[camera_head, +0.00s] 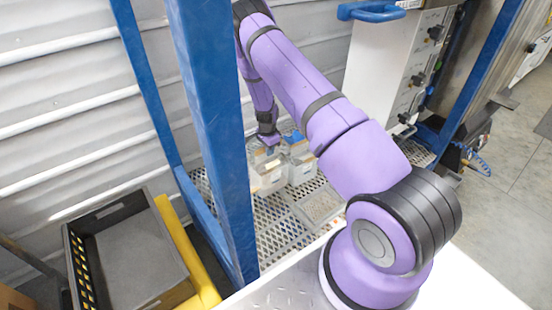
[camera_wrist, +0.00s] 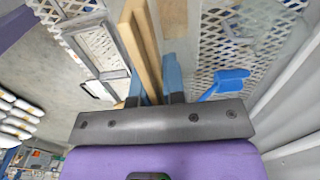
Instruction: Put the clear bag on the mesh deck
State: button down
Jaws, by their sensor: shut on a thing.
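My gripper (camera_wrist: 156,88) has blue fingers in the wrist view, closed on a flat tan strip (camera_wrist: 138,45) that extends upward in the picture. I cannot tell whether this strip is part of the clear bag. In the head view my gripper (camera_head: 268,146) points down just above pale, see-through containers on the mesh deck (camera_head: 272,232). One container (camera_head: 270,179) is in front and another (camera_head: 301,170) to its right. The bag's outline cannot be made out in either view.
A shallow tray of grey grains (camera_head: 320,206) lies on the deck at right. A blue post (camera_head: 215,140) rises in front of the deck. A dark crate (camera_head: 125,255) stands at left by a yellow beam (camera_head: 188,250). A blue scoop-like thing (camera_wrist: 228,82) shows in the wrist view.

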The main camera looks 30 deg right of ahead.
aim_at(269, 158)
jog(key=shift+f, duration=2.9)
jog(key=c, duration=1.2)
grip_release()
jog(key=shift+f, duration=0.15)
